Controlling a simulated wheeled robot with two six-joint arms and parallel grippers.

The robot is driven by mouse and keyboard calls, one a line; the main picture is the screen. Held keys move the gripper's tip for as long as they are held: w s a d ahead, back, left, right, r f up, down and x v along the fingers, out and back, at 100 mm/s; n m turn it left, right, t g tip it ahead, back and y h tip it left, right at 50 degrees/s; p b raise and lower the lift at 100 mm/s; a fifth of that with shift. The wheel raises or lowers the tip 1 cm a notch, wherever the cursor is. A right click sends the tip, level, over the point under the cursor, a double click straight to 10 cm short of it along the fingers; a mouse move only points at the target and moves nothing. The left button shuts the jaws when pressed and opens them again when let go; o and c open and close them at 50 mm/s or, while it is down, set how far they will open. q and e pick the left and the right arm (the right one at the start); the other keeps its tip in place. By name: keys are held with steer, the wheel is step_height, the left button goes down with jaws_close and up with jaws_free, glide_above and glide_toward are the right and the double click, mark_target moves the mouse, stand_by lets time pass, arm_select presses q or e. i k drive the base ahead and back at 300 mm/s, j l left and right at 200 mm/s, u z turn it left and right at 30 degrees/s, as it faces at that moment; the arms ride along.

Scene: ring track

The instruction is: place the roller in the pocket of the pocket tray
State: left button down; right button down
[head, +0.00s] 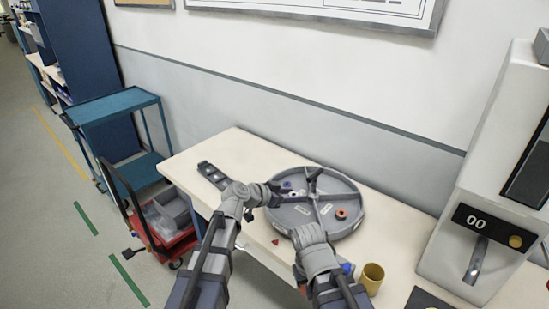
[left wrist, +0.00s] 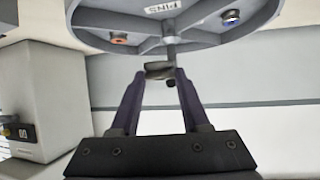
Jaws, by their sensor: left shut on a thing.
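The pocket tray seems to be the dark, narrow tray (head: 213,175) lying on the table left of the round tray. My left gripper (head: 276,194) is at the left rim of the round tray, to the right of the pocket tray. In the left wrist view its fingers (left wrist: 159,76) are shut on a short dark-grey piece (left wrist: 158,69), which looks like the roller. In the head view this piece is too small to make out. My right gripper (head: 316,258) is at the round tray's front edge; its fingertips are hidden.
The round grey tray (head: 352,190) has dividers, a centre post (head: 313,178), a red ring (head: 341,214) and a blue piece (head: 286,185). A yellow cup (head: 372,279) stands front right. A white machine (head: 492,185) is at the right. The table is clear behind the pocket tray.

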mark_target(215, 177)
steer(key=i+j+z, duration=0.15)
steer(key=j, duration=0.55)
steer(key=i+j+z, duration=0.15)
steer(key=j, duration=0.6)
steer(key=i+j+z, duration=0.15)
steer(key=j, duration=0.6)
steer(key=i+j+z, duration=0.15)
steer(key=j, duration=0.65)
